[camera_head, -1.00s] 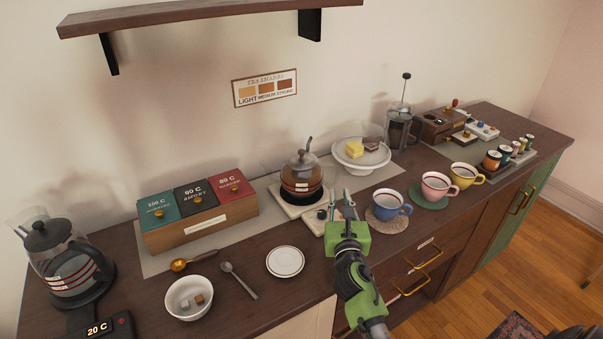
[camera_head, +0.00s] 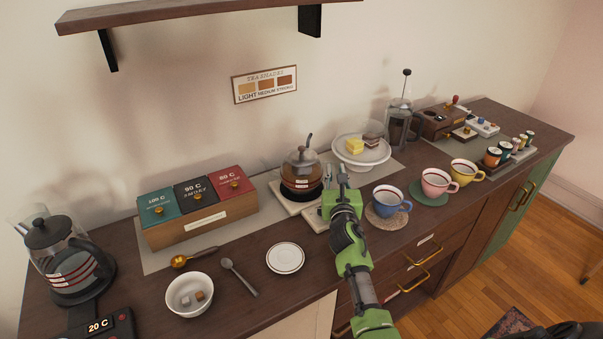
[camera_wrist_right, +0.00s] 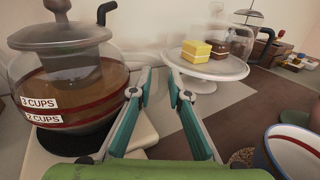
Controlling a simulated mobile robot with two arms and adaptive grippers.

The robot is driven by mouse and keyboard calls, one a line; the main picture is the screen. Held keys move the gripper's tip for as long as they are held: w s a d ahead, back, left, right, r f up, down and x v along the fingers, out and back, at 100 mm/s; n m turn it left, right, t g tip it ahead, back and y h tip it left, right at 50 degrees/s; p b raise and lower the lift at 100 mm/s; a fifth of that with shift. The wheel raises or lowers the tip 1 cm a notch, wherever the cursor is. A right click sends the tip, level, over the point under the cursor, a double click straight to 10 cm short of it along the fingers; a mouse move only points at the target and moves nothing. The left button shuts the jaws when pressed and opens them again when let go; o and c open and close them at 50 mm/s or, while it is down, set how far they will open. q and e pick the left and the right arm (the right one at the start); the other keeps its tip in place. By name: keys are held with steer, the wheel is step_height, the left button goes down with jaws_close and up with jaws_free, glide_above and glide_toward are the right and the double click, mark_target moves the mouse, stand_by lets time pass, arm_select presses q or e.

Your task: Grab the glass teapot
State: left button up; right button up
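The glass teapot (camera_head: 301,172) stands upright on a dark round plate on a pale stand, filled with brown tea, with a grey lid and a dark handle. In the right wrist view the teapot (camera_wrist_right: 66,80) fills the left side, showing "3 CUPS" and "2 CUPS" labels. My right gripper (camera_head: 341,171) is just right of the teapot, with its fingers pointing toward the wall. In the wrist view the right gripper (camera_wrist_right: 156,82) has its fingers apart with nothing between them, and the teapot is left of them. My left gripper is not in view.
A cake stand (camera_head: 360,157) with a glass cover is close behind and right of the gripper. A blue cup (camera_head: 388,203) on a coaster is to its right. A tea box (camera_head: 197,232) stands left of the teapot. A saucer (camera_head: 285,258) lies in front.

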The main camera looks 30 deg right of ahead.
jaws_close()
steer(key=shift+r, duration=0.1)
steer(key=shift+r, duration=0.15)
